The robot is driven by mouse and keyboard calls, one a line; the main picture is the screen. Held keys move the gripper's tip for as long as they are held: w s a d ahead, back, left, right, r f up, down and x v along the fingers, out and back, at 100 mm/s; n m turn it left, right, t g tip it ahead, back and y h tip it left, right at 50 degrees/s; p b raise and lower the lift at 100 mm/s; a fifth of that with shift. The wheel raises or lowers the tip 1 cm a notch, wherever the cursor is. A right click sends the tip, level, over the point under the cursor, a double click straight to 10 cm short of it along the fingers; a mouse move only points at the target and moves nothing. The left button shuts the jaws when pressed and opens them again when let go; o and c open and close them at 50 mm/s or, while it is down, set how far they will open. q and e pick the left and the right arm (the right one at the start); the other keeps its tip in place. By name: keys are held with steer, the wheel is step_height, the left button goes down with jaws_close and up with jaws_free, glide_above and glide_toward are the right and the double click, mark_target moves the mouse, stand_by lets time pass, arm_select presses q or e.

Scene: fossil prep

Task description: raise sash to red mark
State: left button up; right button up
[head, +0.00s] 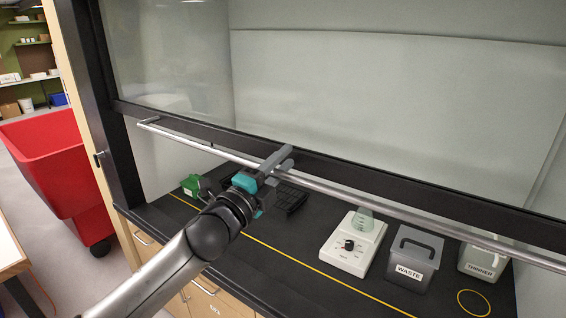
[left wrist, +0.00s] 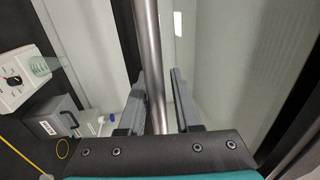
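The sash is a glass panel with a black bottom frame (head: 400,186), and it hangs above the dark worktop with an open gap beneath. A long silver handle bar (head: 349,192) runs along its front. My left gripper (head: 275,164) is at this bar, left of its middle. In the left wrist view the bar (left wrist: 151,60) passes between the two fingers of my left gripper (left wrist: 158,108). The fingers stand apart, with a clear gap on the bar's right side. No red mark can be made out in either view. My right gripper is not in view.
On the worktop (head: 300,285) stand a white hotplate (head: 345,254) with a flask, a grey WASTE bin (head: 412,264), a THINNER container (head: 484,262) and a green object (head: 194,186). A yellow line crosses the worktop. A red cart (head: 55,160) stands outside at the left.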

arm_select(q)
steer(key=shift+s+f, duration=0.1)
steer(key=shift+f, duration=0.05)
steer(key=b+v, duration=0.4)
steer(key=v, duration=1.1)
steer(key=shift+r, duration=0.2)
steer(key=shift+a, duration=0.1)
steer(key=shift+f, duration=0.1)
stand_by(0.7)
